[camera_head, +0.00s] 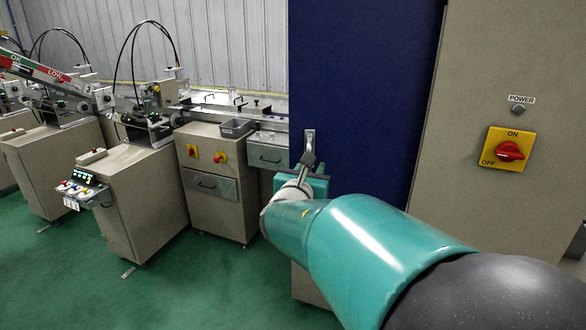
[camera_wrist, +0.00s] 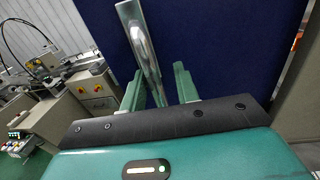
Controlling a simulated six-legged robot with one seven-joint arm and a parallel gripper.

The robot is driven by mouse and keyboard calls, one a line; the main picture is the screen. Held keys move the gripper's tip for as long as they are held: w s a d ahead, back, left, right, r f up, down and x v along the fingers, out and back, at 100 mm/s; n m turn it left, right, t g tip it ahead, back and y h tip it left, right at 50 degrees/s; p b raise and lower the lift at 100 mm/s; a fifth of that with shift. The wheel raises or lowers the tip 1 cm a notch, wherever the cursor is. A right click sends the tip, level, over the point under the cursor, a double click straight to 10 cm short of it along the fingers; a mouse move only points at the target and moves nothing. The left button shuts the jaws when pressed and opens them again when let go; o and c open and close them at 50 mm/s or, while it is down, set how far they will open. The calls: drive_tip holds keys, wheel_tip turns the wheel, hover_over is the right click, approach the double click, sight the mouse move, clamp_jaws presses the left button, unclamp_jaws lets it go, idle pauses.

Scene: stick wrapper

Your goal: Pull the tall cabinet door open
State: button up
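The tall cabinet door (camera_head: 365,90) is a flat dark blue panel in the head view. It also fills much of the wrist view (camera_wrist: 230,50). A silver metal handle (camera_head: 309,137) sits near the door's left edge. In the wrist view the handle (camera_wrist: 140,40) slants down between my two fingers. My gripper (camera_head: 304,170) is at the handle's lower part, and my arm hides part of the door below it. The fingers (camera_wrist: 158,87) stand apart on both sides of the handle with visible gaps. I cannot tell whether either finger touches it.
A grey cabinet face at the right carries a yellow panel with a red power switch (camera_head: 509,150). Several grey machines stand at the left, the nearest one (camera_head: 215,180) close to the door's left edge. Green floor (camera_head: 200,285) is clear at the lower left.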

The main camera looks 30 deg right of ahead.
drive_tip(key=shift+w+a, duration=0.1)
drive_tip(key=v, duration=1.3)
drive_tip(key=shift+s+a, duration=0.25)
drive_tip(key=shift+a, duration=0.05)
drive_tip(key=s+a+f+m+g+y, duration=0.2)
drive_tip(key=s+f+m+g+y, duration=0.5)
drive_tip(key=m, duration=0.8)
drive_tip(key=s+a+f+m+y, duration=0.1)
drive_tip(key=s+a+m+y, duration=0.1)
drive_tip(key=a+m, duration=0.3)
drive_tip(key=s+a+f+m+t+y, duration=0.1)
drive_tip(key=s+a+f+m+y, duration=0.1)
drive_tip(key=a+m+y, duration=0.3)
drive_tip(key=a, duration=0.3)
drive_tip(key=shift+a+f, duration=0.15)
drive_tip(key=shift+f, duration=0.05)
